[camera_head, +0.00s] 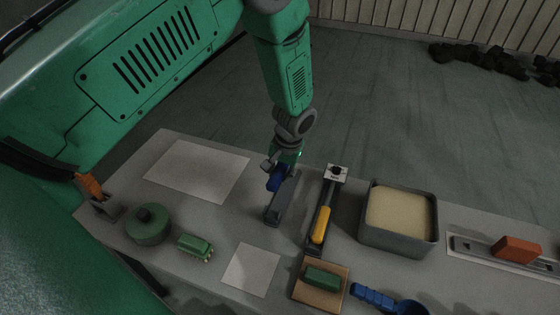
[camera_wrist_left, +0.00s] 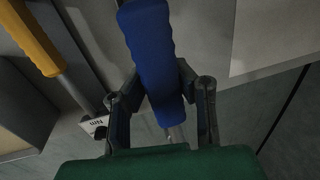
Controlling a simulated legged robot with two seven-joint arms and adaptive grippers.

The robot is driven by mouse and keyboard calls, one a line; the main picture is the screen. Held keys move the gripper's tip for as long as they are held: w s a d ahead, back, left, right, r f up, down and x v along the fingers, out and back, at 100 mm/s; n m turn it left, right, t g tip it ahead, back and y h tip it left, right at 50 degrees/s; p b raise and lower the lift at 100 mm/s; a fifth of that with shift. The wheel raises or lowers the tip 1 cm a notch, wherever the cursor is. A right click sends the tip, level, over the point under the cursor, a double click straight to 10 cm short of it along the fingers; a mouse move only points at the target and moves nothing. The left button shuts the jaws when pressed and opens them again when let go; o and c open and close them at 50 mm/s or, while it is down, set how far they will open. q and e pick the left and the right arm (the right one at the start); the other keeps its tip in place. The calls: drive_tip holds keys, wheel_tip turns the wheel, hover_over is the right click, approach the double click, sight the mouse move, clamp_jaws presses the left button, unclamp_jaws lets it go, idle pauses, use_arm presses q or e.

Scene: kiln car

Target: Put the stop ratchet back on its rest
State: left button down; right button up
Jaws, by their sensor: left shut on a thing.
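My left gripper (camera_head: 283,163) reaches down from the top centre over the table. It is shut on a blue ribbed handle (camera_wrist_left: 152,55), taken here as the stop ratchet's; a thin metal part shows past its lower end in the wrist view. In the head view the blue handle (camera_head: 275,179) is tilted at the upper end of a long dark grey block (camera_head: 281,203), perhaps the rest. I cannot tell whether they touch. My right gripper is not in view.
Right of it lies a yellow-handled bar (camera_head: 320,225) with a white label plate (camera_head: 340,168), then a grey bin (camera_head: 397,239). A green pot (camera_head: 148,226) and green brush (camera_head: 195,246) stand left. A blue scoop (camera_head: 372,297) is in front. A pale sheet (camera_head: 197,170) lies flat.

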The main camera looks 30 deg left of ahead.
use_arm(q)
drive_tip(key=shift+w+a+f, duration=0.15)
drive_tip(key=shift+a+f, duration=0.15)
drive_tip(key=shift+f, duration=0.1)
drive_tip(key=shift+d+f+b, duration=0.35)
drive_tip(key=shift+f+b, duration=0.15)
drive_tip(key=shift+b, duration=0.2)
wheel_tip(320, 180, down, 3)
drive_tip(key=shift+b, duration=1.15)
drive_tip(key=shift+a, duration=0.2)
drive_tip(key=shift+d+f+y, duration=0.25)
drive_tip(key=shift+d+y, duration=0.05)
drive_tip(key=shift+d, duration=0.1)
